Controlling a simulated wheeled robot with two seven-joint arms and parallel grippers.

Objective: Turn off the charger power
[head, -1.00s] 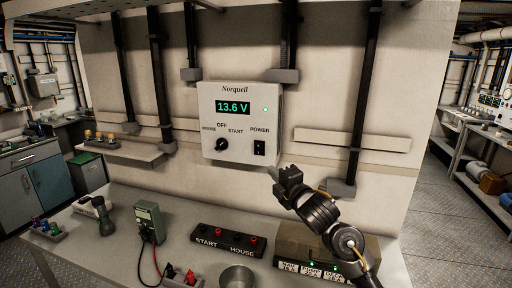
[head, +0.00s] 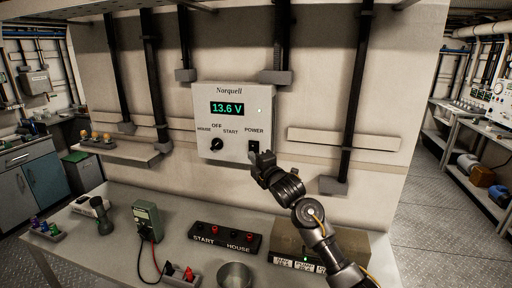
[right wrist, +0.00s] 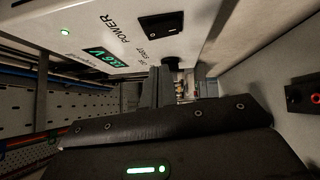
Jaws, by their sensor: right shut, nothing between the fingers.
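The charger (head: 235,122) is a white wall box marked Norquell. Its display (head: 227,108) reads 13.6 V, and it also shows in the right wrist view (right wrist: 95,58). A small indicator lamp glows green in the right wrist view (right wrist: 65,31). The black power switch (head: 254,146) is at the box's lower right, under the word POWER; it also shows in the right wrist view (right wrist: 160,25). My right gripper (head: 262,157) is shut and empty, just below the switch and overlapping its lower edge in the head view. Contact cannot be told. My left gripper is out of view.
A round mode knob (head: 216,144) sits left of the switch. On the bench below are a START/HOUSE terminal block (head: 225,238), a green meter (head: 146,221), a metal cup (head: 235,275) and a labelled box (head: 345,243). Dark vertical conduits run down the wall.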

